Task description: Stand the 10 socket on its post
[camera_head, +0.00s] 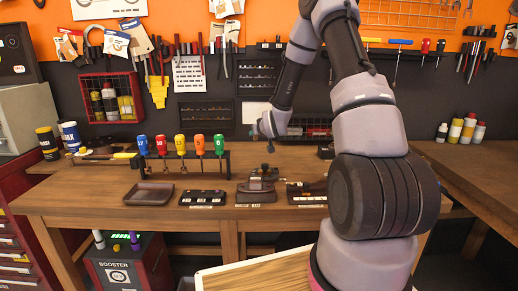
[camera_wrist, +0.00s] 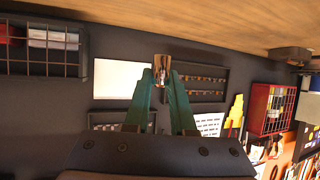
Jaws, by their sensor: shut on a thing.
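My gripper (camera_wrist: 160,78) has green fingers, and in the wrist view they are shut on a small shiny metal socket (camera_wrist: 161,66) at their tips. No size mark on it can be read. In the head view my gripper (camera_head: 262,133) is in the air above the back of the workbench, in front of the dark wall panel. A dark rack (camera_head: 203,204) with a row of small posts and white labels lies at the front of the bench, below and left of the gripper. Which post is for 10 cannot be read.
On the wooden bench (camera_head: 90,196), a brown tray (camera_head: 149,202) and a rack of coloured screwdrivers (camera_head: 228,163) stand left of my gripper. A dark block-like fixture (camera_head: 256,191) and another labelled holder (camera_head: 308,200) sit right of the post rack. Bare wood lies along the front edge.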

